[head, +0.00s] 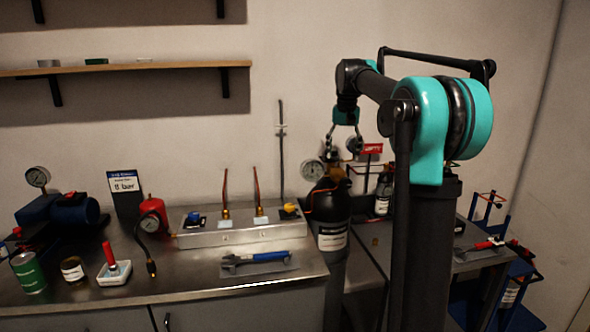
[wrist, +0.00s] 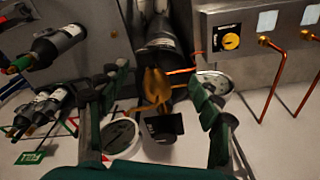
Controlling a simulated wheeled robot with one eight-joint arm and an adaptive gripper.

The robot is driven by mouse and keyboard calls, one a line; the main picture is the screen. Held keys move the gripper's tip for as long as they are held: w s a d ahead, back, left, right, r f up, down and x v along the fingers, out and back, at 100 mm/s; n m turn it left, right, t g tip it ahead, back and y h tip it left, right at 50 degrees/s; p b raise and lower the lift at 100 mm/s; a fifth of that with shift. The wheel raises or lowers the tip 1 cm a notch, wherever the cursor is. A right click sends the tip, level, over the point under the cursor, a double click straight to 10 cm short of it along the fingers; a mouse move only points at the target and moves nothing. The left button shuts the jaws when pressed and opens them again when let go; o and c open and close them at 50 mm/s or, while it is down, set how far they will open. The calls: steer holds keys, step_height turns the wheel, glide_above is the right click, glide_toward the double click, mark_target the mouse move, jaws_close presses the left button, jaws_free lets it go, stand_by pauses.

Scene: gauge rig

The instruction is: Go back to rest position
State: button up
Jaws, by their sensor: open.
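My gripper (head: 344,142) points down above a dark gas cylinder (head: 328,203) that stands beside the bench. In the wrist view my gripper (wrist: 160,95) has its two fingers spread apart. The brass regulator (wrist: 156,84) shows between them, and the cylinder (wrist: 160,30) lies behind it. One round gauge (wrist: 122,138) is by the left finger and another gauge (wrist: 214,86) is by the right finger. I cannot tell whether the fingers touch the regulator. The head view shows a gauge (head: 313,170) just left of the cylinder top.
A red pump with a gauge (head: 152,212) is to the left. A dark bottle (head: 383,192) stands right of the cylinder. A wooden shelf (head: 130,67) is on the wall.

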steer(key=s+d+f+n+t, duration=0.2)
steer(key=s+d+f+t, duration=0.1)
steer(key=s+f, duration=3.1)
steer(key=shift+s, duration=0.25)
